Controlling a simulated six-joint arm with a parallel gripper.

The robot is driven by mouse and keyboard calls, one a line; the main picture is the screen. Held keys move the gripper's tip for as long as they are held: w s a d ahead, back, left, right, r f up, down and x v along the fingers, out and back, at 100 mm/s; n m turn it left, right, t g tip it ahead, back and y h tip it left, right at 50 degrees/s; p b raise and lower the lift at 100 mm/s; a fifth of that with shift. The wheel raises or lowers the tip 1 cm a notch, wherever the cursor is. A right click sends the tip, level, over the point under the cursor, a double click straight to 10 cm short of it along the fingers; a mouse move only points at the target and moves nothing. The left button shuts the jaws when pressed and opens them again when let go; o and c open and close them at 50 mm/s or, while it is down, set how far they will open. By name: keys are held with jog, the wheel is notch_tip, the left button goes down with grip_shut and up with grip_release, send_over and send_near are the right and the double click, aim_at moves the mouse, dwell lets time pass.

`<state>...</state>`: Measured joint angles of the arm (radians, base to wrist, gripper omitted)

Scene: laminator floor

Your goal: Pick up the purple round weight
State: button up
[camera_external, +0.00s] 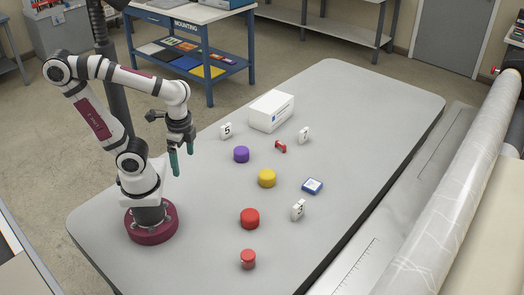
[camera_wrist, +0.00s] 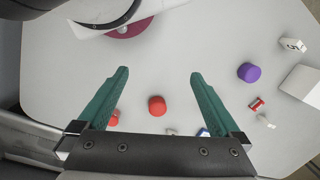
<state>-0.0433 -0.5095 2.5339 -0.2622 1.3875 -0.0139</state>
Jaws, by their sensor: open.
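The purple round weight (camera_external: 241,154) stands on the grey table, left of the middle, in the external view. In the wrist view the purple weight (camera_wrist: 249,72) lies to the right, outside the span of the fingers. My gripper (camera_external: 182,164) hangs above the table, to the left of the purple weight and apart from it. Its two green fingers point down and are spread apart. In the wrist view my gripper (camera_wrist: 159,75) is open with nothing held between the fingers. A red round weight (camera_wrist: 157,106) shows farther down, on the table between the fingers.
A yellow round weight (camera_external: 267,178) stands close to the purple one. The number 5 block (camera_external: 226,131) and a white box (camera_external: 271,111) stand behind it. Red weights (camera_external: 249,218) are nearer the front. A blue box (camera_external: 312,186) lies to the right. The table's right side is clear.

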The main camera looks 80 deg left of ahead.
jog(key=w+a+f+n+t+h, duration=0.5)
jog(key=w+a+n+h, duration=0.6)
jog(key=n, duration=1)
jog(key=s+a+f+n+t+y, duration=0.25)
jog(key=a+f+n, duration=0.2)
jog(key=a, duration=0.25)
jog(key=s+a+f+n+t+y, duration=0.1)
jog(key=a+f+n+t, duration=0.25)
jog(key=a+n, duration=0.35)
jog(key=n+t+y, duration=0.3)
jog(key=n, duration=0.1)
send_near(249, 156)
jog(key=shift+n, duration=0.45)
jog(key=x, duration=0.6)
jog(key=shift+w+f, duration=0.1)
jog(key=shift+w+d+f, duration=0.1)
jog(key=shift+w+f, duration=0.05)
jog(key=shift+w, duration=0.2)
grip_shut()
